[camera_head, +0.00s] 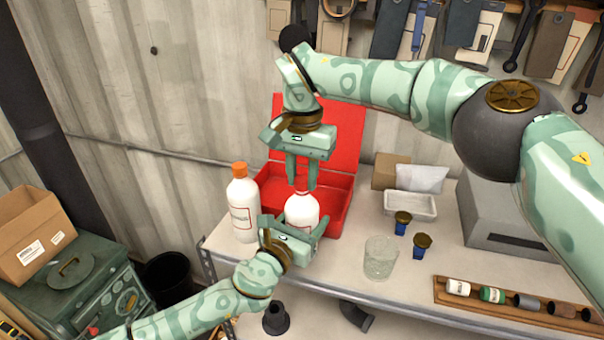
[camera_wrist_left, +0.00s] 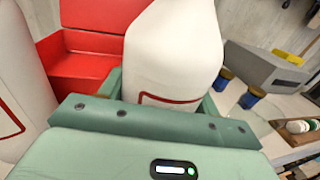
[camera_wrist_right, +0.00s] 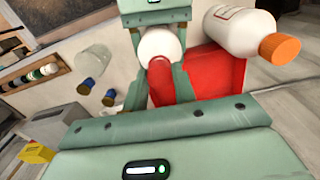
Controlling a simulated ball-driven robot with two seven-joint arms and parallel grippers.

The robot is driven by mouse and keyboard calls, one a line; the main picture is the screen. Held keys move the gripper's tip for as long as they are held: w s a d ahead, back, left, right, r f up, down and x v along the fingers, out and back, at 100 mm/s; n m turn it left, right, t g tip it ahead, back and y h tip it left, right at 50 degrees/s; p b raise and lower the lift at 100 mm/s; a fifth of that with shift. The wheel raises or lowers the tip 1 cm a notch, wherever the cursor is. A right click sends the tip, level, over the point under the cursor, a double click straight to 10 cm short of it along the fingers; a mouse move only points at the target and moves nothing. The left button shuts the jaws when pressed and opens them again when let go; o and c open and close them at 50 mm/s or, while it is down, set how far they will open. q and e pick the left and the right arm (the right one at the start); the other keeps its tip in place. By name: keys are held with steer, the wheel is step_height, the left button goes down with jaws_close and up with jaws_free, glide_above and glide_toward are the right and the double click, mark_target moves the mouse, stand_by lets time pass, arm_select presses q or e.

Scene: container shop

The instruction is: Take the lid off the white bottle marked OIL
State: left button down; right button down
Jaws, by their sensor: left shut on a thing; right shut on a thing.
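A white bottle (camera_head: 302,212) with a red-edged label stands upright near the bench's front left; its lettering is not legible. My left gripper (camera_head: 294,227) is shut around its body, which fills the middle of the left wrist view (camera_wrist_left: 175,60). My right gripper (camera_head: 302,183) points down from above, shut on the red lid (camera_wrist_right: 160,82) at the bottle's top. The fingers and the red behind hide whether the lid is seated or lifted.
A second white bottle (camera_head: 242,206) with an orange cap stands close on the left. An open red toolbox (camera_head: 335,210) is right behind. A clear glass (camera_head: 380,258), two small blue containers (camera_head: 402,224) and a wooden rack (camera_head: 500,308) are to the right.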

mark_target(302, 179)
arm_select(q)
steer(key=shift+f, duration=0.15)
arm_select(e)
steer(key=shift+r, duration=0.2)
steer(key=shift+r, duration=0.9)
steer(key=shift+r, duration=0.1)
steer(key=shift+r, duration=1.9)
arm_select(q)
steer(key=shift+c, duration=1.3)
jaws_free()
steer(key=v, duration=1.2)
